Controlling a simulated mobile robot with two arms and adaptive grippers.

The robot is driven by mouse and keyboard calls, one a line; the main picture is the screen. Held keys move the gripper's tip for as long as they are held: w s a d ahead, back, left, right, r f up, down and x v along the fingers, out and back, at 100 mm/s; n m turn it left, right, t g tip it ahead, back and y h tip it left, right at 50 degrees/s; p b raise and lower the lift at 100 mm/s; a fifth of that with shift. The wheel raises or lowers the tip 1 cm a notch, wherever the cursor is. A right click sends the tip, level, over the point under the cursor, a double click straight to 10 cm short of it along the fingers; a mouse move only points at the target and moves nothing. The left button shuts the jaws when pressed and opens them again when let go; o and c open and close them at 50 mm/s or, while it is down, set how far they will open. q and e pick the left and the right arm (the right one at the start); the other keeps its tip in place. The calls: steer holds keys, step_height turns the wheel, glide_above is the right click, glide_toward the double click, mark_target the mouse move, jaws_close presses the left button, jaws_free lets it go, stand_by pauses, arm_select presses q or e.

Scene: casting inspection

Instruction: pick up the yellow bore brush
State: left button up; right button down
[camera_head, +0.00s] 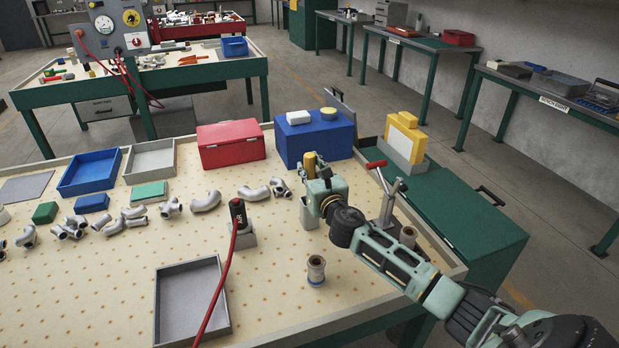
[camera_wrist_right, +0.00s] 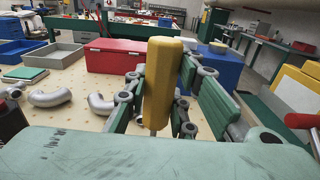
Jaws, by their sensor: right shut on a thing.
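The yellow bore brush shows as a thick yellow handle (camera_wrist_right: 160,75), upright between the green fingers of my right gripper in the right wrist view. Its top (camera_head: 309,162) also shows in the head view. My right gripper (camera_head: 316,183) is shut on the handle, above the right part of the table. A thin metal shaft shows below the handle; the brush's lower end is hidden. A grey holder (camera_head: 308,214) stands just below the gripper; I cannot tell whether the brush is still in it. My left gripper is not in view.
A blue box (camera_head: 316,142) and a red box (camera_head: 231,146) stand behind. A black-handled tool (camera_head: 238,215) with a red hose stands left of the gripper. A grey clamp stand (camera_head: 390,200) is close on the right. An empty grey tray (camera_head: 190,300) lies in front.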

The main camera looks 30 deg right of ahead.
step_height(320, 180, up, 12)
steer(key=shift+f+p, duration=0.25)
steer(key=shift+p, duration=0.7)
